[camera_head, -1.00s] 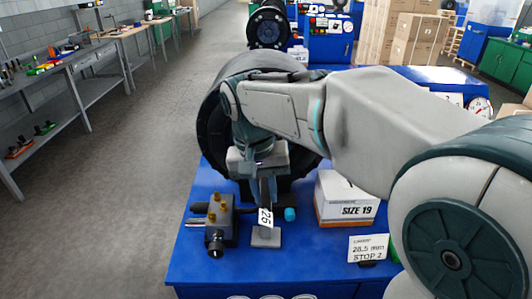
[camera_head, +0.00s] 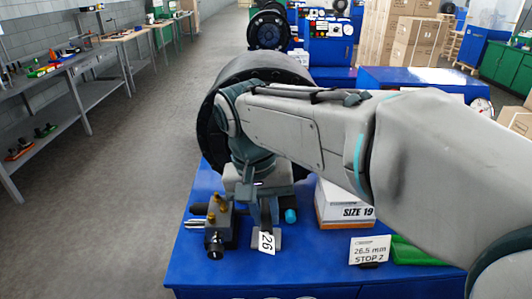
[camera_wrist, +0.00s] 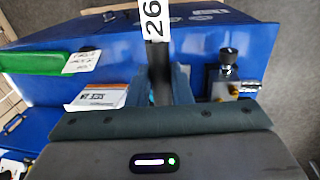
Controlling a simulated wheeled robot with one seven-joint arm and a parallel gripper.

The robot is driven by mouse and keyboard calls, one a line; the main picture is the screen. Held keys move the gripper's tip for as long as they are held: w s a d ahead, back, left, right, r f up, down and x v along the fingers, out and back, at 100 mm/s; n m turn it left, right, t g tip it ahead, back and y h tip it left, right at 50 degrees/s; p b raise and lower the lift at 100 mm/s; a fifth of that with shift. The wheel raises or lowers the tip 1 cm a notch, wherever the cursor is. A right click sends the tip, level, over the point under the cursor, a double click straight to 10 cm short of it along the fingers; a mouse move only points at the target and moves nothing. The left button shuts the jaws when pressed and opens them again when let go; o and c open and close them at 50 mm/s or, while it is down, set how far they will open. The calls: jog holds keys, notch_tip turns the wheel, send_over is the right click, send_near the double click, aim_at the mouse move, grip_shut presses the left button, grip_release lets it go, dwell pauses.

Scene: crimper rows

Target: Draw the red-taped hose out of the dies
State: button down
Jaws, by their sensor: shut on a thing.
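My gripper (camera_head: 265,205) is in front of the big black crimper drum (camera_head: 240,75), over the blue bench top. It is shut on a dark hose (camera_wrist: 158,75), which shows between the fingers in the wrist view. A white tag marked 26 (camera_head: 266,243) is on the hose's near end; it also shows in the wrist view (camera_wrist: 153,20). No red tape shows on the visible part. My arm and wrist cover the drum's opening, so the dies and the hose's far end are hidden. I cannot tell whether the hose is still between the dies.
A grey valve block (camera_head: 212,228) with brass fittings and a black knob stands just left of my gripper. A SIZE 19 carton (camera_head: 345,208), a 26.5 mm STOP 2 card (camera_head: 369,250) and a green tray (camera_head: 415,254) are to the right. The bench's front strip is clear.

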jog(key=shift+s+f, duration=0.1)
jog(key=shift+f, duration=0.05)
grip_release()
dwell(0.4)
jog(key=shift+a+r+p, duration=0.25)
jog(key=shift+r+p, duration=1.25)
jog(key=shift+r, duration=0.3)
jog(key=shift+a+r+p, duration=0.2)
jog(key=shift+r+p, duration=1.25)
jog(key=shift+r, duration=0.3)
